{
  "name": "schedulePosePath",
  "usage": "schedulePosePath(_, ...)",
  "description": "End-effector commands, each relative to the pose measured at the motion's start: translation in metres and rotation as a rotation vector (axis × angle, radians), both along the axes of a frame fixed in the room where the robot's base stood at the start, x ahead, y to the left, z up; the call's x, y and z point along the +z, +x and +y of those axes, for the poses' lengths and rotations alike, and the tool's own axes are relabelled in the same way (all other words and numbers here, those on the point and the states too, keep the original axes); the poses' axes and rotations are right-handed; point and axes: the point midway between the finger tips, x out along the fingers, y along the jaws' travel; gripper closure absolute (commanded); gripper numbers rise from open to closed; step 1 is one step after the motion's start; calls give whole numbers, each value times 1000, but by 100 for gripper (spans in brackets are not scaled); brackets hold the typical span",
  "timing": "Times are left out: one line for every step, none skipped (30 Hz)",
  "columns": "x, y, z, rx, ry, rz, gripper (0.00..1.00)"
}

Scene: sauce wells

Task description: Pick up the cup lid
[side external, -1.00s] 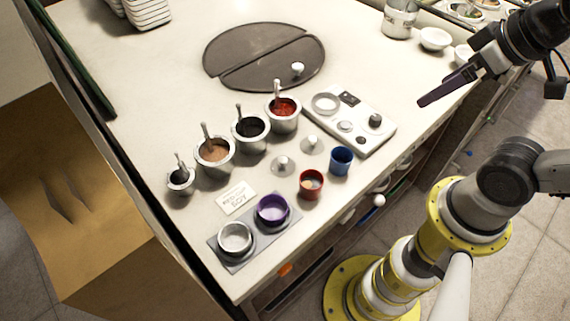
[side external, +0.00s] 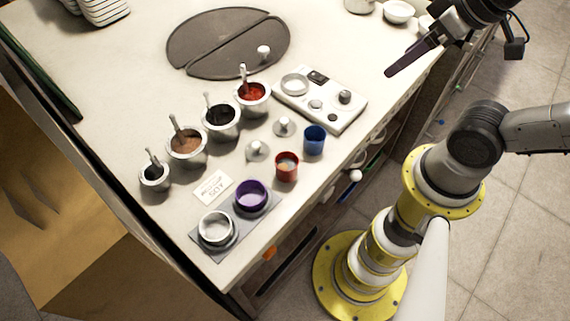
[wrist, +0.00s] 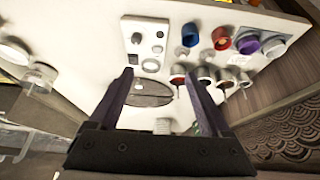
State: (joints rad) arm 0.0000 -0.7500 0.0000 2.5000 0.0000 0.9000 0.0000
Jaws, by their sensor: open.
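Two small pale lids with knobs lie on the counter: one (side external: 285,127) beside the blue cup (side external: 314,140), the other (side external: 257,151) beside the red cup (side external: 287,166). I cannot tell which is the cup lid. They also show small in the wrist view, one (wrist: 182,51) below the blue cup and one (wrist: 207,55) below the red cup. My gripper (wrist: 158,76) is open and empty. In the side view my gripper (side external: 389,73) is above the counter's right side, well apart from both lids.
Several metal pots with spoons, one with red sauce (side external: 252,97), stand in a row left of the lids. A white panel (side external: 338,112) with knobs, a dark round board (side external: 205,50), and a grey tray (side external: 232,237) with a purple and a white cup are also on the counter.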

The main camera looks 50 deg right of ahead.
Motion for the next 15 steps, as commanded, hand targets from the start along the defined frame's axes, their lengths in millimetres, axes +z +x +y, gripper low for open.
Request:
schedulePosePath(0, 0, 0, 0, 0, 0, 29)
schedulePosePath(0, 0, 0, 0, 0, 0, 35)
schedulePosePath(0, 0, 0, 0, 0, 0, 39)
schedulePosePath(0, 0, 0, 0, 0, 0, 39)
schedulePosePath(0, 0, 0, 0, 0, 0, 39)
schedulePosePath(0, 0, 0, 0, 0, 0, 39)
schedulePosePath(0, 0, 0, 0, 0, 0, 39)
schedulePosePath(0, 0, 0, 0, 0, 0, 39)
schedulePosePath(0, 0, 0, 0, 0, 0, 39)
schedulePosePath(0, 0, 0, 0, 0, 0, 39)
schedulePosePath(0, 0, 0, -3, 1, 0, 39)
schedulePosePath(0, 0, 0, -11, 6, 0, 39)
schedulePosePath(0, 0, 0, -24, 13, 0, 39)
schedulePosePath(0, 0, 0, -43, 23, 1, 39)
schedulePosePath(0, 0, 0, -79, 42, 2, 39)
